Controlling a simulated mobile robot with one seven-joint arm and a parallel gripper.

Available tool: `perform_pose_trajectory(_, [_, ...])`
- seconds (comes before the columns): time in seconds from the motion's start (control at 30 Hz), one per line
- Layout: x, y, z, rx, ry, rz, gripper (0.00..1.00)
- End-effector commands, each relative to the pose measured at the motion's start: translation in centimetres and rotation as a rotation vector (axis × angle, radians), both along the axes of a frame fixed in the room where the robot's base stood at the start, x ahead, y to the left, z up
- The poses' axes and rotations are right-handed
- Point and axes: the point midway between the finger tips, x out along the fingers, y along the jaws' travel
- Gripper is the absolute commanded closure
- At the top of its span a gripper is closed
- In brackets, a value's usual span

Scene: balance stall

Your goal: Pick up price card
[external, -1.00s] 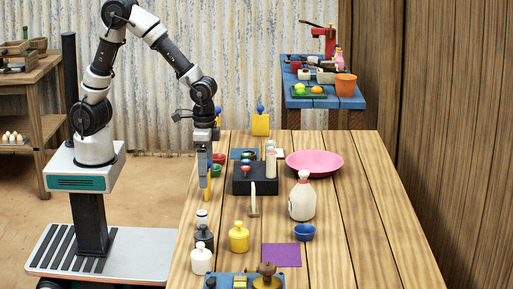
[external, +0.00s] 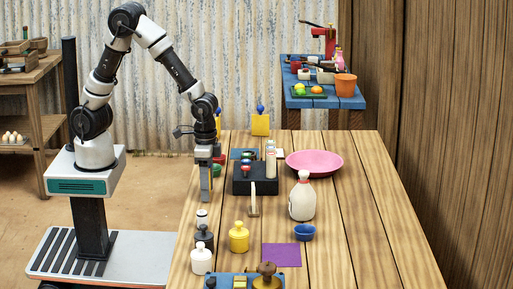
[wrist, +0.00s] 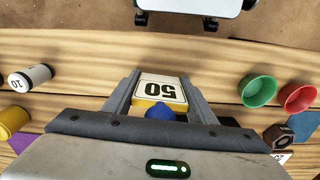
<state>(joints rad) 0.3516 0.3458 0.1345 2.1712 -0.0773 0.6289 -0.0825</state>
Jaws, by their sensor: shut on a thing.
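The price card (wrist: 160,90) is a white face marked 50 on a yellow block with a blue knob. In the wrist view it sits between the two grey fingers of my gripper (wrist: 160,84), which is shut on it. In the external view my gripper (external: 206,187) points down at the table's left edge, and its fingers hide the card. Whether the card touches the table I cannot tell.
Green (wrist: 257,90) and red (wrist: 298,97) cups lie right of my gripper in the wrist view. A white weight marked 10 (wrist: 30,77) lies left. A black balance (external: 255,184), white jug (external: 302,199) and pink dish (external: 315,163) stand on the table (external: 365,230).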

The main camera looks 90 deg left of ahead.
Motion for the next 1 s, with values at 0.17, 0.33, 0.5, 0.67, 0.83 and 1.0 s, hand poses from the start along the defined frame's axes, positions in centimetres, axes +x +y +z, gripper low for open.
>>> perform_pose_trajectory(0.17, [0.1, 0.0, 1.0, -0.001, -0.002, 0.000, 0.70])
perform_pose_trajectory(0.33, [0.1, 0.0, 4.3, -0.002, -0.005, 0.001, 0.70])
perform_pose_trajectory(0.5, [0.1, 0.0, 7.6, -0.001, -0.004, 0.000, 0.70])
perform_pose_trajectory(0.67, [0.1, 0.0, 9.5, -0.001, -0.002, 0.001, 0.70])
perform_pose_trajectory(0.83, [0.7, 0.1, 10.4, 0.001, -0.001, 0.004, 0.70])
perform_pose_trajectory(1.0, [5.3, 1.2, 12.0, 0.006, -0.001, 0.020, 0.70])
